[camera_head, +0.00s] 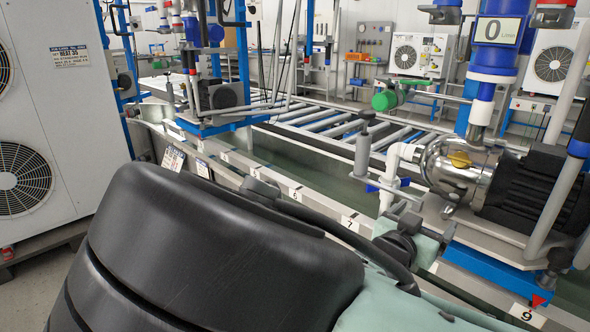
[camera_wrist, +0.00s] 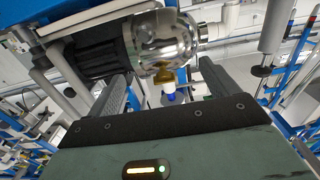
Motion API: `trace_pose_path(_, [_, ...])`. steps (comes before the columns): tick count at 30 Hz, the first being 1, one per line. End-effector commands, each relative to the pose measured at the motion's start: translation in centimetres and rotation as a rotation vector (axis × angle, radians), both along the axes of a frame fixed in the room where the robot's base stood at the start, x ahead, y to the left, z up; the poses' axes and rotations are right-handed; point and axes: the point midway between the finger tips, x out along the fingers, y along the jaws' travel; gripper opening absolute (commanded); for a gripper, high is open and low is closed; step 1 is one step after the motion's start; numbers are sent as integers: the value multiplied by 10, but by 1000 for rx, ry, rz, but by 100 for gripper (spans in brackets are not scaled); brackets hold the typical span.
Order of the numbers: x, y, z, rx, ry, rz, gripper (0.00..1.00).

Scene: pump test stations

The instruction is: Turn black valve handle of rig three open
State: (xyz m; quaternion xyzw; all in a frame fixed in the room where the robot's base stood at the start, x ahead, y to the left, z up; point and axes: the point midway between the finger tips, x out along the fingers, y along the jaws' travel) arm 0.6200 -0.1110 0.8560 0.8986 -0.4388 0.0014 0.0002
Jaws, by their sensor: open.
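My gripper (camera_wrist: 165,72) is open and empty in the wrist view, its two dark fingers apart with a shiny steel pump head beyond them. A black-topped grey post (camera_head: 363,150) stands left of the pump in the head view. Its black end (camera_wrist: 261,71) shows to the right of my fingers in the wrist view, outside them. No rig number is clearly readable, so I cannot tell which handle belongs to rig three.
The steel pump (camera_head: 462,172) with its black motor (camera_head: 530,190) stands on a blue base close to my gripper. White pipe (camera_head: 392,175) rises beside it. A roller conveyor (camera_head: 330,125) runs behind. A large grey cabinet (camera_head: 65,120) with fans stands at the left.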

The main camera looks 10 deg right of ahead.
Motion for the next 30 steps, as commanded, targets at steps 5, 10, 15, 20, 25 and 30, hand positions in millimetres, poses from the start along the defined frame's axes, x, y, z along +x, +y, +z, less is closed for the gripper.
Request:
trace_pose_path(5, [23,-32,-1,-2,1,-5,86])
trace_pose_path(10, [43,-57,-1,0,2,-5,86])
trace_pose_path(15, [56,-73,-1,2,3,-3,86])
trace_pose_path(20, [62,-80,-1,2,3,-1,86])
trace_pose_path(25, [63,-81,-1,2,3,1,86])
trace_pose_path(30, [63,-81,-1,2,3,0,72])
